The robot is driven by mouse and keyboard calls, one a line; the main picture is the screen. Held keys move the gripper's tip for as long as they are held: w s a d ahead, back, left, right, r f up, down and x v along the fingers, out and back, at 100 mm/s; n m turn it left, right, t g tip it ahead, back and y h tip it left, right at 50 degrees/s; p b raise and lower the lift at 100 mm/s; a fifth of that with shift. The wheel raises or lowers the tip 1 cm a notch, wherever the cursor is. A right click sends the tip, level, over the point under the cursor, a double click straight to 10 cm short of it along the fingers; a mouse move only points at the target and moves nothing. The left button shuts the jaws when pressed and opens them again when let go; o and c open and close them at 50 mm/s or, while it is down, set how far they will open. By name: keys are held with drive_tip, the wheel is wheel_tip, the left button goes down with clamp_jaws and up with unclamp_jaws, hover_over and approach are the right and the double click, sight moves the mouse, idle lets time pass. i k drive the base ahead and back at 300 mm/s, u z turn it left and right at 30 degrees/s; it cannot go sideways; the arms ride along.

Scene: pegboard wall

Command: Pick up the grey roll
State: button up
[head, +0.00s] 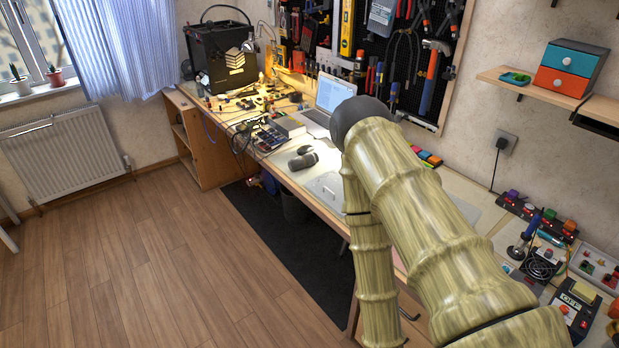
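A dark grey cylinder (303,161), which looks like the grey roll, lies on its side on the workbench (325,160), near its front edge and left of my arm. Nothing touches it from my side. My own arm, with a pale wood-like pattern and a dark rounded joint, fills the middle and right of the head view. It hides part of the bench. My gripper is not visible in this view.
An open laptop (333,94) stands behind the roll. Small electronics and cables clutter the bench to the left, up to a black boxy machine (222,56). Tools hang on the pegboard (405,60). Wooden floor (150,250) lies open at left.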

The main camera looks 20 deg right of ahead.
sight(308, 160)
drive_tip(key=z, duration=0.05)
drive_tip(key=k, duration=0.5)
drive_tip(key=u, duration=0.75)
drive_tip(key=i, duration=1.75)
drive_tip(key=z, duration=0.95)
